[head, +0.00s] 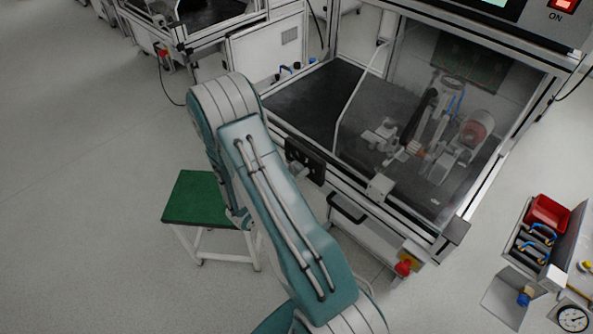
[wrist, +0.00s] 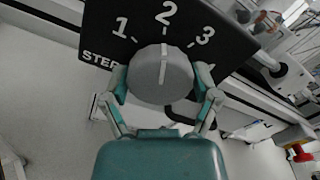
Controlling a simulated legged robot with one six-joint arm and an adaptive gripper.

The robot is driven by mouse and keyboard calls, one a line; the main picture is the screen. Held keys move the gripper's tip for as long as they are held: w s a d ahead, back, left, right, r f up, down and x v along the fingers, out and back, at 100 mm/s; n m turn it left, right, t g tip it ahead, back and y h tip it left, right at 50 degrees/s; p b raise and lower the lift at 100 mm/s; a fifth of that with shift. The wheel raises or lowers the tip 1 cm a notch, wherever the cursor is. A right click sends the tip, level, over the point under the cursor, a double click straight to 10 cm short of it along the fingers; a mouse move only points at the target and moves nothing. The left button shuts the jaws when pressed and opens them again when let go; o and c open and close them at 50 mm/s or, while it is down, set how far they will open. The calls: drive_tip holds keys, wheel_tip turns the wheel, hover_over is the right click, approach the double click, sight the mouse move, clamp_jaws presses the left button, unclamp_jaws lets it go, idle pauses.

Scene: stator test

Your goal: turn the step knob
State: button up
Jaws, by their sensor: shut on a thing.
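The grey round step knob (wrist: 160,82) fills the middle of the wrist view, on a black plate (wrist: 230,45) marked 1, 2, 3 and with a partly covered "STEP" label. The knob's white line points up at the 2. My gripper (wrist: 162,82) has one teal finger on each side of the knob and is shut on it. In the head view, the black plate (head: 305,158) shows on the front of the test cabinet, just right of my arm.
The glazed test cabinet (head: 455,215) holds a stator rig. A red button (head: 403,268) sits low on its front and also shows in the wrist view (wrist: 300,153). A green-topped stool (head: 200,197) stands left of my arm. The floor at far left is clear.

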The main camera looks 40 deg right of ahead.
drive_tip(key=shift+w+r, duration=0.1)
drive_tip(key=shift+w, duration=0.15)
drive_tip(key=o, duration=1)
drive_tip(key=shift+c, duration=0.2)
drive_tip(key=shift+s, duration=0.1)
drive_tip(key=a, duration=1.2)
drive_tip(key=shift+s, duration=0.4)
